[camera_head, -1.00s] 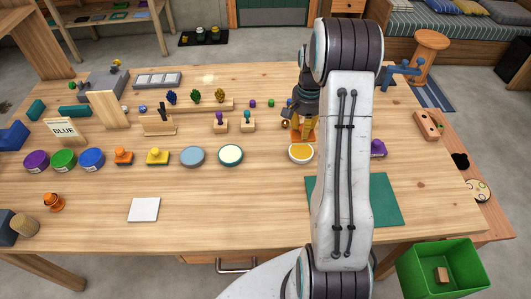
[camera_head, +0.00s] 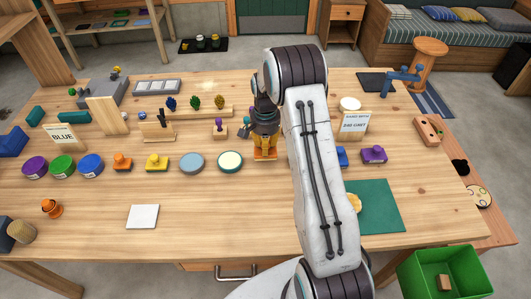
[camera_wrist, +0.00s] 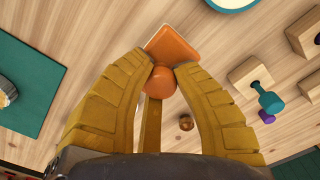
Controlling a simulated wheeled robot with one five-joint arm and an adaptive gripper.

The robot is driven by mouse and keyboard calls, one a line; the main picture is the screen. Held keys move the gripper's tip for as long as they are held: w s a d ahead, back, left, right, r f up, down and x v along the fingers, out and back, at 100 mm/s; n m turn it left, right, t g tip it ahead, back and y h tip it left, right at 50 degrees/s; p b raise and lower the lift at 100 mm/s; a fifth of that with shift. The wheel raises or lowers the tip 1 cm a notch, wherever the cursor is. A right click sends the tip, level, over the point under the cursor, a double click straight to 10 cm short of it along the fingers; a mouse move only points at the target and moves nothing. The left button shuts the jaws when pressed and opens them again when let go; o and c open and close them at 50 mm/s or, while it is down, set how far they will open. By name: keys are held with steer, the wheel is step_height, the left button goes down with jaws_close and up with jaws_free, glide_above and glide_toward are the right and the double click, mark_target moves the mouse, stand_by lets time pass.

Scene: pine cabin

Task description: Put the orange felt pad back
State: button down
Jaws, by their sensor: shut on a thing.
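My gripper (camera_head: 265,142) is shut on an orange block with a round knob, the orange felt pad (camera_head: 264,156). In the wrist view, the fingers (camera_wrist: 162,82) close on the knob, with the orange square base (camera_wrist: 175,47) beyond them. The pad is just right of the cream-topped round tin (camera_head: 230,161). I cannot tell whether its base touches the table. A similar dark orange knobbed block (camera_head: 122,162) stands at the left, beside a yellow one (camera_head: 157,162). Blue (camera_head: 342,157) and purple (camera_head: 373,155) ones stand right of my arm.
A grey round tin (camera_head: 191,162) and several coloured jars stand left on the wooden table (camera_head: 200,235). Small stamps (camera_head: 220,128) stand behind my gripper. A green mat (camera_head: 380,205) lies front right, and a green bin (camera_head: 410,285) stands off the table. The front middle is clear.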

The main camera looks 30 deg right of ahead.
steer(key=shift+f+b, duration=0.6)
steer(key=shift+f, duration=1.25)
steer(key=shift+f, duration=0.2)
steer(key=c, duration=1.1)
jaws_free()
steer(key=shift+r, duration=0.15)
